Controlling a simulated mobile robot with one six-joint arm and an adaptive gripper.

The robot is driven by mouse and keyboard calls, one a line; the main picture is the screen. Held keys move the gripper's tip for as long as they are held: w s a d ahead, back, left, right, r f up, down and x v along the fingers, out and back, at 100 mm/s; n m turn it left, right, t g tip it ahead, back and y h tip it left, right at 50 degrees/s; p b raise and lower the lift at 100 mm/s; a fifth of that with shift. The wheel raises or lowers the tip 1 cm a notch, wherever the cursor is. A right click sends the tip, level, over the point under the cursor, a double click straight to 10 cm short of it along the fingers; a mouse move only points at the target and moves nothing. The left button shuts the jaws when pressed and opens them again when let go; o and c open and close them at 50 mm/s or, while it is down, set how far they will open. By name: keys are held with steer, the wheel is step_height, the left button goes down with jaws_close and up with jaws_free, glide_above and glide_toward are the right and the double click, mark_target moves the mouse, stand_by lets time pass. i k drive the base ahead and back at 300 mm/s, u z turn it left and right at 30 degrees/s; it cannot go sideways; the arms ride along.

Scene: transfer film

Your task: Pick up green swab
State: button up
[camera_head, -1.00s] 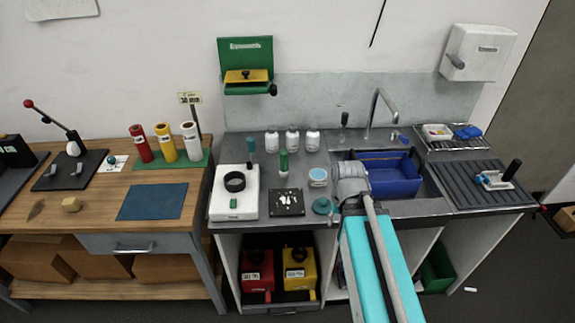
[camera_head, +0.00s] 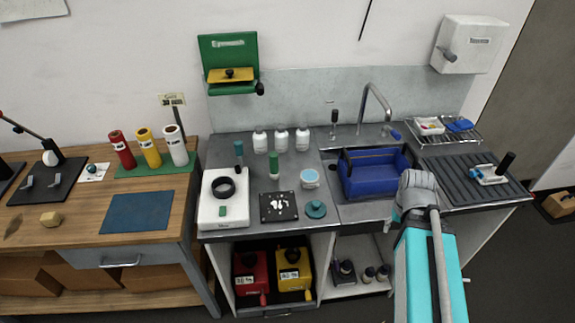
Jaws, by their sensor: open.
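A slim upright green item with a pale lower end (camera_head: 274,164) stands on the grey counter, behind the black square plate. It may be the green swab, but it is too small to be sure. My gripper does not show. No fingers can be made out at the counter.
The white device (camera_head: 209,212), black plate with white pieces (camera_head: 266,207), teal lidded dish (camera_head: 316,209) and white jar with blue top (camera_head: 310,178) crowd the counter. White bottles (camera_head: 281,140) stand behind. The blue basin (camera_head: 375,182) and tap (camera_head: 364,105) are to the right.

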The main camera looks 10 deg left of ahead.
mark_target(274, 171)
steer(key=z, duration=0.95)
steer(key=k, duration=0.5)
steer(key=u, duration=1.75)
steer(key=i, duration=0.3)
steer(key=z, duration=0.05)
